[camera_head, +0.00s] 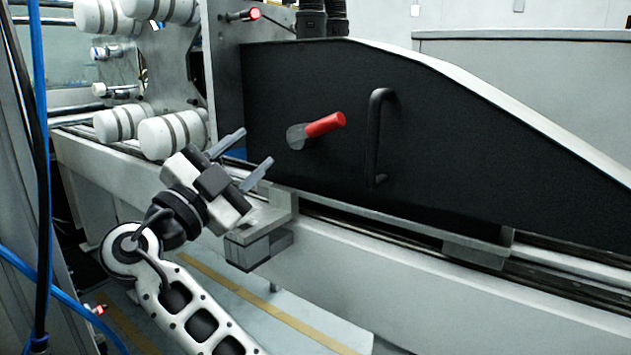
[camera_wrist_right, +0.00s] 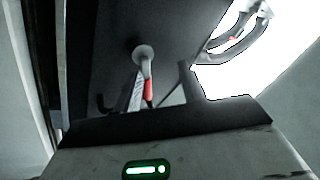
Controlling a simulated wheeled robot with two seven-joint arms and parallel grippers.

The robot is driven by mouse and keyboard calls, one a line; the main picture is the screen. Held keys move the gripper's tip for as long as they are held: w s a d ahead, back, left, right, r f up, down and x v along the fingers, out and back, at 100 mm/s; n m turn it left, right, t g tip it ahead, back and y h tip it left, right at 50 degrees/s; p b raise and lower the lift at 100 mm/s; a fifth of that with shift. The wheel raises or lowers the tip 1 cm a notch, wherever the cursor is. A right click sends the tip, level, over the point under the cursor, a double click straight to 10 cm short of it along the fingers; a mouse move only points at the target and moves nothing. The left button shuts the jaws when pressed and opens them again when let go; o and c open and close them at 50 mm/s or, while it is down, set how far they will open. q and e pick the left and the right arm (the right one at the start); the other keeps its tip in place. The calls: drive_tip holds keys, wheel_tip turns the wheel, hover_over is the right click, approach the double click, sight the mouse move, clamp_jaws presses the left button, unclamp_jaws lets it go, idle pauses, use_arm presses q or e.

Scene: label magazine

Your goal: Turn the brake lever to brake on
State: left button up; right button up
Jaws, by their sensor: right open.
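The brake lever (camera_head: 325,124) has a red grip on a grey round hub and sticks out of the black side panel (camera_head: 440,150). Its grip points up and to the right in the head view. In the right wrist view the lever (camera_wrist_right: 148,88) shows ahead, hub and red grip in sight. My right gripper (camera_head: 257,147) is open and empty, its two fingers spread, to the left of and a little below the lever, apart from it. My left gripper is not in view.
A black bar handle (camera_head: 374,140) is fixed to the panel right of the lever. White rollers (camera_head: 172,134) stand at the left of the machine. A grey rail (camera_head: 390,270) runs below the panel. Blue cables (camera_head: 40,150) hang at the far left.

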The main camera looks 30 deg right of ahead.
sight(325, 127)
drive_tip(key=s+m+g+h+b, duration=0.1)
drive_tip(key=s+m+g+b, duration=0.1)
drive_tip(key=s+m+g, duration=0.45)
drive_tip(key=shift+m, duration=0.45)
drive_tip(key=x, duration=1.2)
drive_tip(key=shift+r, duration=0.45)
clamp_jaws()
